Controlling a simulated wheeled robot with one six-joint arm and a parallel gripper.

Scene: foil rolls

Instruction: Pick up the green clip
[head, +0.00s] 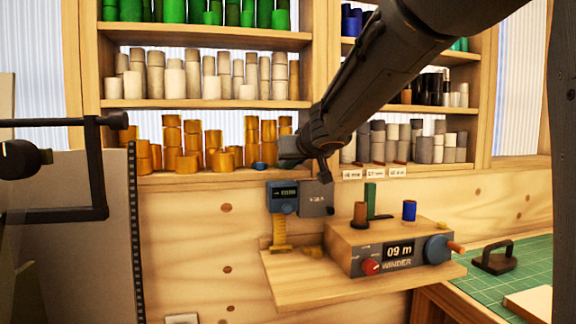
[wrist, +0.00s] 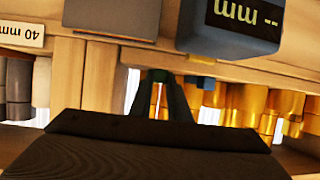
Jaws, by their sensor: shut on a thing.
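My gripper (head: 308,165) reaches in from the upper right in the head view, in front of the shelf ledge and above the blue-faced gauge. In the wrist view its dark fingers (wrist: 165,95) are close together, with a small sliver of green between them. This sliver looks like the green clip (wrist: 156,92), with my gripper shut on it. Most of the clip is hidden by the fingers, and I cannot make it out in the head view.
The blue gauge (head: 283,197) hangs on the panel below my gripper. The winder box (head: 385,245), with a green upright piece (head: 370,198), stands on a small shelf (head: 330,290). Orange rolls (head: 225,160) stand on the ledge behind. A green mat (head: 485,285) lies at right.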

